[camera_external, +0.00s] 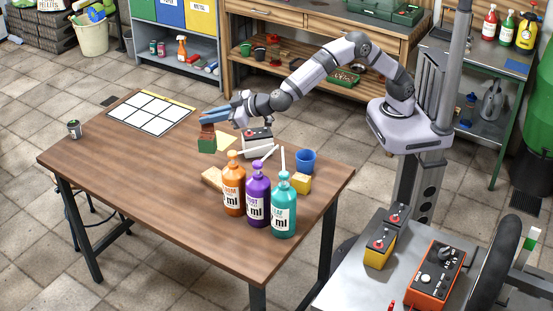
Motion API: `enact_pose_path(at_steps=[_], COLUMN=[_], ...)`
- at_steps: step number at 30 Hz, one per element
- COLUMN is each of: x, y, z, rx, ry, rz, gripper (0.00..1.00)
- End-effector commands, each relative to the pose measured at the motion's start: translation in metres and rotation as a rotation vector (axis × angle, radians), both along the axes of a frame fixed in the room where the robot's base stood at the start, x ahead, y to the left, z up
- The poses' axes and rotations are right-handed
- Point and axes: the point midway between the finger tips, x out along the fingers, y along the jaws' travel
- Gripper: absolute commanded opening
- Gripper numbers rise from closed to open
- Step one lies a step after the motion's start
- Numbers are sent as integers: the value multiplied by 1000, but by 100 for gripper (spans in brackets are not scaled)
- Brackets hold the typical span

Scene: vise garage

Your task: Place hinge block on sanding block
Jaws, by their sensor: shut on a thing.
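My gripper (232,113) reaches in from the right over the back middle of the table. It is shut on a long blue block (213,115), which looks like the hinge block and tilts slightly. Just below the blue block is a small stack: a reddish-brown block (207,131) on top of a green block (206,145). Whether the blue block touches the stack cannot be told at this size. Which block is the sanding block is not clear; the reddish-brown one may be it. The fingertips are small and partly hidden.
Orange (233,190), purple (257,200) and teal (283,210) pump bottles stand at the front. A blue cup (305,161), yellow block (300,183) and white-and-black box (257,142) are nearby.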

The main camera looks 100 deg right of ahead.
Motion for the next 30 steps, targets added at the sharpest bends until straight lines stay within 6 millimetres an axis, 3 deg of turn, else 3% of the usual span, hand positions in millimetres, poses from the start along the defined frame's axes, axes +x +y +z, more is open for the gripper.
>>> enact_pose_path(at_steps=[10, 20, 30], x=[0, 0, 0], y=[0, 0, 0], z=[-49, -62, -96], rx=[-2, -1, -2], ry=[3, 0, 1], rz=[0, -1, 0], gripper=[0, 0, 0])
